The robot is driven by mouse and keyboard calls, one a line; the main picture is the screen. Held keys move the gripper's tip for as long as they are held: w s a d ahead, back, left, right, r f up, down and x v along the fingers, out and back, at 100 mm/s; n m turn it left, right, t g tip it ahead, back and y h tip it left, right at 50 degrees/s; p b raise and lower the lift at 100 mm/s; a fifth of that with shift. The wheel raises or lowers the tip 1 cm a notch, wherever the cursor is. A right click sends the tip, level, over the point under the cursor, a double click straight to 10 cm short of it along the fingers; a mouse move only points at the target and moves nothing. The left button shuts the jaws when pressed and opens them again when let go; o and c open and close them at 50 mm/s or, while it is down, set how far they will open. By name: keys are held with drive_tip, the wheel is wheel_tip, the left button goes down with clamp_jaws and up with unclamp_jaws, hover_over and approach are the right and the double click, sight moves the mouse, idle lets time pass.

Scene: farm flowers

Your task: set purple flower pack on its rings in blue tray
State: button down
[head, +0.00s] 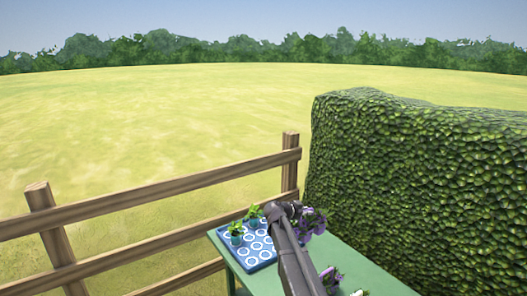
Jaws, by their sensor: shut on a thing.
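The blue tray (265,257) lies on the green table, with white rings on its top. The purple flower pack (314,221) shows as purple blooms with green leaves, just right of the end of my arm and at the tray's right side. My gripper (297,211) is shut on the purple flower pack. My arm hides the fingers, the lower part of the pack and part of the tray's right side. I cannot tell whether the pack touches the tray or is held above it.
Two green plants in teal pots, one nearer (235,232) and one farther (254,216), stand on the tray's left and back. More purple and white flowers (330,277) are at the front of the green table (350,262). A wooden fence (170,213) and a hedge (420,170) stand behind.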

sight(305, 228)
drive_tip(key=shift+f+b, duration=2.9)
drive_tip(key=shift+f, duration=0.25)
drive_tip(key=shift+r, duration=0.1)
drive_tip(key=shift+r, duration=0.1)
idle(0.6)
drive_tip(key=shift+f, duration=0.2)
idle(2.0)
drive_tip(key=shift+r, duration=0.15)
